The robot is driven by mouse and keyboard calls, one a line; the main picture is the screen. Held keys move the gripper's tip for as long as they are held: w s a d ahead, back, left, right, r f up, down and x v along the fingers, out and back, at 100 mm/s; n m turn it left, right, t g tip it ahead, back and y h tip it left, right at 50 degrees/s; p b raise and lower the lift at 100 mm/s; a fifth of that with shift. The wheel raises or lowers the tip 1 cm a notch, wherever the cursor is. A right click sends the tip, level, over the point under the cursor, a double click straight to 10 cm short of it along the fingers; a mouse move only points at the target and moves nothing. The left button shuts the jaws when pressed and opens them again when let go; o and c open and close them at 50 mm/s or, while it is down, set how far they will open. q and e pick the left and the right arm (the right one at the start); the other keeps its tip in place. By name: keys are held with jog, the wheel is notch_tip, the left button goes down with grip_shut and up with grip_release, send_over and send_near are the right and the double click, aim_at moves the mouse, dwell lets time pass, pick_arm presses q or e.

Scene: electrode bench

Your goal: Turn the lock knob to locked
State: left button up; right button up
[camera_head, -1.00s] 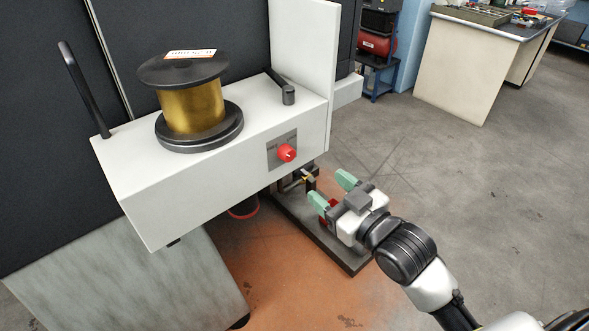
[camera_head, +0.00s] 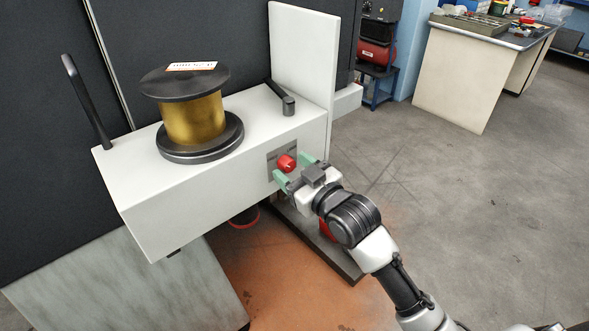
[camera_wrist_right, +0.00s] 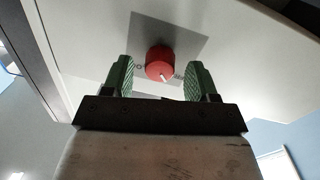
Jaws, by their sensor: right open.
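The red lock knob (camera_head: 287,163) sits on a grey plate (camera_head: 272,172) on the front face of the white machine housing (camera_head: 190,205). My right gripper (camera_head: 292,170) is open at the plate, with its green fingers on either side of the knob in the head view. In the right wrist view the knob (camera_wrist_right: 160,63) lies between and just beyond the two open fingertips (camera_wrist_right: 160,72), with a visible gap on each side. A pale pointer mark shows on the knob. The plate's lettering is too small to read. My left gripper is not in view.
A brass-coloured wire spool (camera_head: 193,120) with black flanges stands on the housing. A black lever (camera_head: 281,95) is at its right end and a black handle (camera_head: 87,103) at its left. A workbench (camera_head: 465,75) stands far off at the back right.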

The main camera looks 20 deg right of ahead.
jog(key=shift+c, duration=0.3)
jog(key=c, duration=0.9)
jog(key=shift+r+m+p, duration=0.2)
jog(key=shift+m+p, duration=0.4)
jog(key=shift+p, duration=0.4)
jog(key=m+p, duration=0.6)
jog(key=shift+r, duration=0.1)
jog(key=m+p, duration=0.2)
jog(key=shift+d+m+p, duration=0.1)
jog(key=shift+m+p, duration=0.2)
jog(key=m+p, duration=0.1)
jog(key=m, duration=0.1)
jog(key=shift+m+g, duration=0.3)
jog(key=shift+m+p, duration=0.7)
jog(key=shift+m, duration=0.5)
jog(key=shift+f+m+p, duration=0.2)
jog(key=shift+m+p, duration=0.15)
jog(key=shift+m, duration=1.05)
